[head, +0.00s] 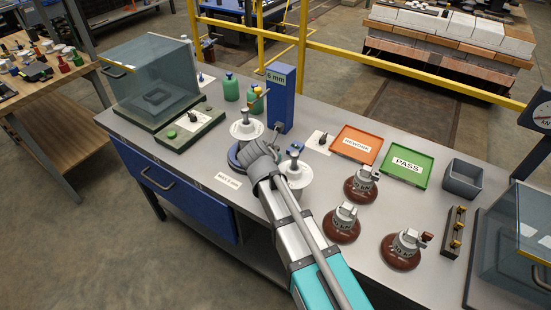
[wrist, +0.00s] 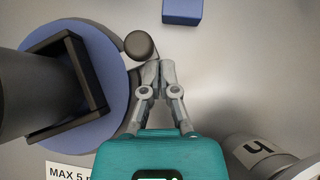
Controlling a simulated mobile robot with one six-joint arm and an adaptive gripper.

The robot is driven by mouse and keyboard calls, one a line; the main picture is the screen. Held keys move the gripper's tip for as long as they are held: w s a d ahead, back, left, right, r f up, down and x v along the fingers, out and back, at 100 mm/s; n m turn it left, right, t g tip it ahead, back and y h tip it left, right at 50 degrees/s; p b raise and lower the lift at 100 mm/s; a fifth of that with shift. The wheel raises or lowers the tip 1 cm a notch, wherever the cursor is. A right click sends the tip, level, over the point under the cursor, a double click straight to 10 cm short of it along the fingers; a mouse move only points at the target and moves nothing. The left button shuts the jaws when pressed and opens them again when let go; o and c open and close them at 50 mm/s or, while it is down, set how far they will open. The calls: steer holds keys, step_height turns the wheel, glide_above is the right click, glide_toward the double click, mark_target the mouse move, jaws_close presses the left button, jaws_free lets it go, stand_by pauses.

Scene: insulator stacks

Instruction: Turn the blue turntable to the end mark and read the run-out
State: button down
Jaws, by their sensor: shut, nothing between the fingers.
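The blue turntable (wrist: 107,115) is at the left of the wrist view, with a dark square frame (wrist: 82,92) and a wide grey column on it. In the head view its blue edge (head: 233,158) shows beside my arm, which hides much of it. A dark round peg (wrist: 140,46) stands at the turntable's right rim. My gripper (wrist: 160,66) is shut and empty, its fingertips just right of the peg; I cannot tell whether they touch. My gripper also shows in the head view (head: 256,150). A blue post (head: 280,98) marked "6 mm" stands behind it. No run-out reading is legible.
White insulator pieces (head: 246,129) (head: 297,173) stand close to both sides of my gripper. A "MAX 5" label (head: 228,181) lies in front. The orange REWORK tray (head: 339,155), green PASS tray (head: 391,169) and several brown insulators (head: 341,227) are to the right. A glass case (head: 155,75) is at left.

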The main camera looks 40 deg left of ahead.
steer(key=c, duration=1)
jaws_free()
steer(key=o, duration=0.5)
steer(key=shift+r+p, duration=0.4)
steer(key=shift+c, duration=0.2)
steer(key=shift+o, duration=0.2)
step_height(320, 180, up, 4)
steer(key=p, duration=0.4)
steer(key=shift+r, duration=0.15)
steer(key=shift+w+r+p, duration=0.1)
steer(key=shift+r+p, duration=0.1)
steer(key=shift+p, duration=0.2)
steer(key=shift+w+d+m+g+p, duration=0.2)
steer(key=shift+w+m+g+p, duration=0.25)
steer(key=shift+m, duration=0.35)
steer(key=w+d+r+m+g+y+p, duration=0.1)
steer(key=w+r+m+g+p, duration=0.3)
steer(key=r+m+g+p, duration=0.4)
steer(key=d+m+g+p, duration=0.1)
steer(key=m+g+p, duration=0.1)
steer(key=m+p, duration=0.1)
steer(key=shift+r+m+p, duration=0.4)
steer(key=shift+m, duration=0.4)
